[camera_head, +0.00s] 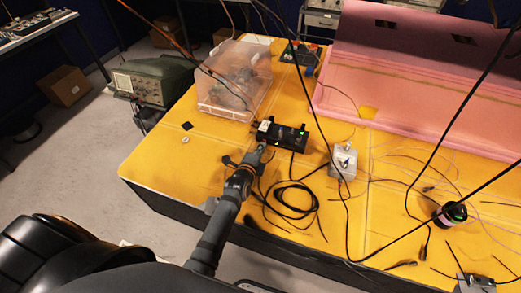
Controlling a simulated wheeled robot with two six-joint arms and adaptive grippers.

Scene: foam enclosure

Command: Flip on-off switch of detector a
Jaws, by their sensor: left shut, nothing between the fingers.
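A black box-shaped device (285,136) with a small green light and a pale block at its left end lies on the yellow table. No label reading "detector a" is legible, and its switch is too small to make out. My left gripper (259,153) is shut and empty, with its tips close to the near left side of this box. I cannot tell whether they touch it. My right gripper is not in view.
A clear plastic bin (235,80) stands behind the box. Black cables (290,197) coil right of my left arm. A small metal box (343,162), a dark cylinder (452,214) and a pink foam wall (410,65) are to the right. Cables hang across the view.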

